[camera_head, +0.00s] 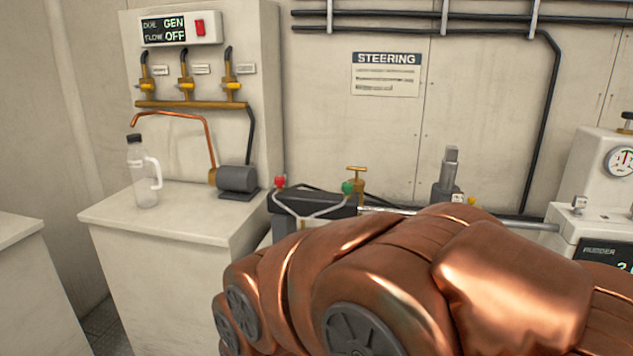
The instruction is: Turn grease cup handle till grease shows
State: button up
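A brass T-shaped handle on a small brass body (357,178), which looks like the grease cup, stands at mid-picture in the head view, behind the black box. Its lower part is hidden by the box and its green cap. No grease can be made out at this size. My copper-coloured arm fills the lower middle and right, in front of this area. My gripper is not visible, so its place relative to the handle cannot be told.
A black box (315,207) with red and green caps and a carrying strap stands before the handle. A metal rod (480,218) runs rightward behind my arm. At left, a clear bottle (142,172) and a grey pump motor (238,179) stand on a white cabinet (165,218).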

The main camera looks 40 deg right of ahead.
aim_at(356, 169)
jog(key=u, duration=0.35)
jog(key=i, duration=1.35)
jog(key=z, duration=0.65)
